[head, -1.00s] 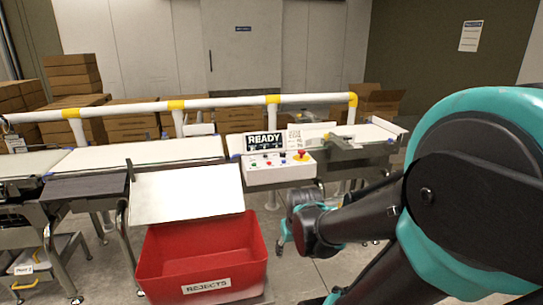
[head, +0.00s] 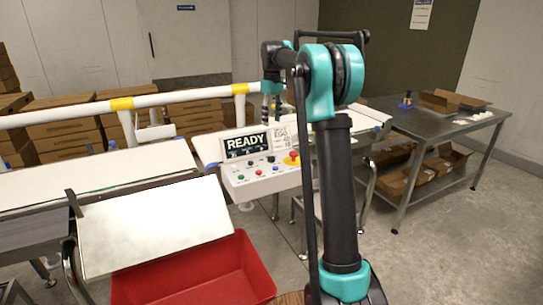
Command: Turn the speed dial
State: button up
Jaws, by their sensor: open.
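The control panel (head: 262,184) is a white box with a display (head: 246,144) reading "READY". Small dark knobs (head: 270,159) sit in its upper row, above several coloured buttons. Which knob is the speed dial is too small to tell. A red emergency stop on a yellow base (head: 292,158) is at the panel's right end. My gripper (head: 272,116) points down behind the right part of the panel, above it in the picture. It is open and appears empty, apart from the knobs. My arm covers the area right of the panel.
A red bin (head: 200,279) and a pale sloped plate (head: 155,232) stand in front of the belt (head: 100,182). A white rail with yellow joints (head: 122,104) runs behind it. A steel table (head: 430,122) with cartons stands at right. Floor in front of it is clear.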

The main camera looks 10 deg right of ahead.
send_near(271, 157)
notch_tip(271, 157, down, 9)
jog(key=shift+s+r, duration=0.15)
dwell(0.5)
grip_shut()
